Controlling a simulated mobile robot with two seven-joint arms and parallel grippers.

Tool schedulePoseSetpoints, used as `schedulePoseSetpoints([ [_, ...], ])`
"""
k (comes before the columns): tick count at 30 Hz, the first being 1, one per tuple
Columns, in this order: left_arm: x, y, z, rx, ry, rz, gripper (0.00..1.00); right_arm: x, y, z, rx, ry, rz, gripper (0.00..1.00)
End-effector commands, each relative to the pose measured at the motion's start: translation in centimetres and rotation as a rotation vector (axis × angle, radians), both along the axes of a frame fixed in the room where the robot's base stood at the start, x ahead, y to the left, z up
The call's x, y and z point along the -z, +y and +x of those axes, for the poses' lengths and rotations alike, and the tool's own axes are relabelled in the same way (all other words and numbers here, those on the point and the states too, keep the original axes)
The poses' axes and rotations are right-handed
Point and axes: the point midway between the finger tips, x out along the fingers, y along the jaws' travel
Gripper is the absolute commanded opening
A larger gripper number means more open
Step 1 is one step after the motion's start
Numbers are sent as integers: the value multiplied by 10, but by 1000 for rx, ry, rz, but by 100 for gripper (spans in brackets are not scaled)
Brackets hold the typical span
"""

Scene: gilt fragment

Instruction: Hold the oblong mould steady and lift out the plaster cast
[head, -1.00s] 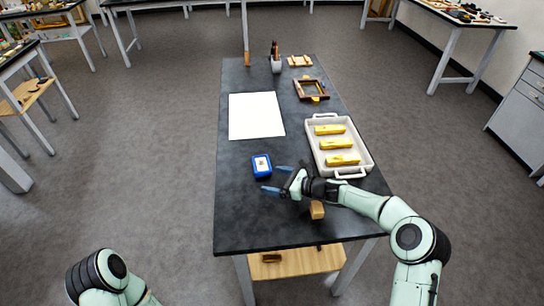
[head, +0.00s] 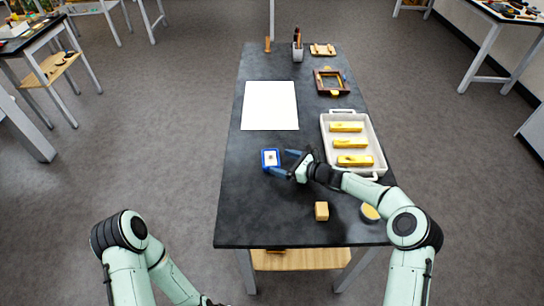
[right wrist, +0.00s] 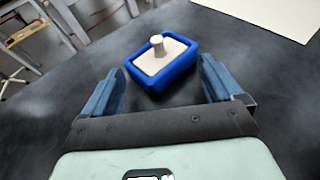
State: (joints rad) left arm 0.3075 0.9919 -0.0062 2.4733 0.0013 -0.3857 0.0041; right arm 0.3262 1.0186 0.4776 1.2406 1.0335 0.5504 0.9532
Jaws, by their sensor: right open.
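The oblong mould (head: 264,165) is a small blue open box lying on the dark bench; it also shows in the right wrist view (right wrist: 178,80). The pale plaster cast (right wrist: 152,65) sits inside it, with a short flared knob (right wrist: 157,44) standing up from its top. My right gripper (head: 282,162) is open and empty, just right of the mould in the head view. In the right wrist view, the mould lies ahead, between the lines of its two blue fingers (right wrist: 160,70), apart from both. My left arm is at the lower left, its gripper out of frame.
A white sheet (head: 270,105) lies behind the mould. A white tray (head: 325,150) with yellow bars stands at right, near my right arm. A wooden block (head: 321,211) and a round yellowish thing (head: 370,212) are near the front edge. A brown frame (head: 318,80) lies farther back.

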Motion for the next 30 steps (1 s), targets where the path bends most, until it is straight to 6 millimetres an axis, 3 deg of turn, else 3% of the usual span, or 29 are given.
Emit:
schedulePoseSetpoints([
  [9, -23, 0, 22, 1, -26, 0, 97, 9, 31, 23, -1, -2, -1, 93],
  [23, -26, 0, 26, 1, -29, 0, 97, 18, 39, 25, -1, 4, -3, 93],
  [25, -26, 0, 26, 1, -29, 0, 97, 18, 39, 25, -1, 5, -3, 79],
  [27, -26, 0, 26, 1, -29, 0, 97, 18, 40, 25, -2, 5, -3, 78],
  [28, -26, 0, 26, 1, -29, 0, 97, 18, 40, 25, -2, 5, -3, 100],
  [30, -26, 0, 26, 1, -29, 0, 97, 18, 40, 25, -2, 5, -3, 100],
])
